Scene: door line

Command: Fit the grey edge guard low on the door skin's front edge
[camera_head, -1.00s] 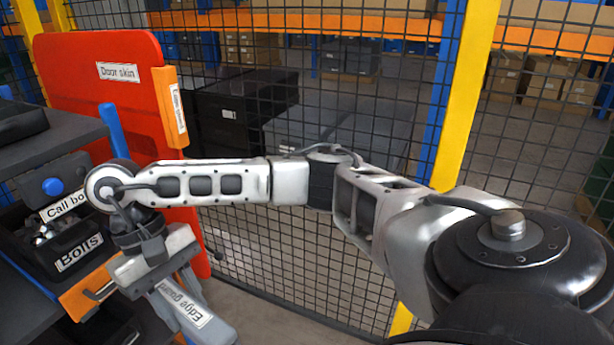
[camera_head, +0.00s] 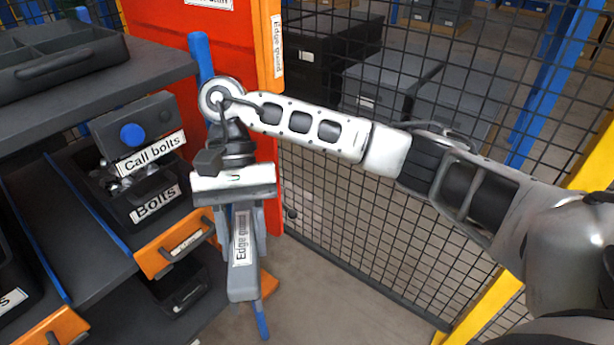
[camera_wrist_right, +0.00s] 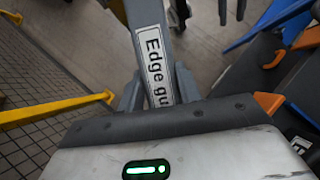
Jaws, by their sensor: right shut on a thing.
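The grey edge guard (camera_head: 242,275), a bar with a white label, hangs nearly upright below my right gripper (camera_head: 240,215). The gripper is shut on its upper part. The guard also shows in the right wrist view (camera_wrist_right: 153,30), running away between the fingers (camera_wrist_right: 158,92). The red door skin (camera_head: 266,125) stands behind the gripper, its upper part cut off by the frame. An orange edge guard (camera_head: 271,45) sits high on its right edge. The grey guard overlaps the door's lower edge in the head view; I cannot tell whether they touch. My left gripper is not in view.
A grey rack on the left holds a bolts bin (camera_head: 140,195), a call button box (camera_head: 135,130) and a black tray (camera_head: 60,50). A blue post (camera_head: 201,55) stands close behind my wrist. A mesh fence (camera_head: 370,220) runs along the right. Floor before it is clear.

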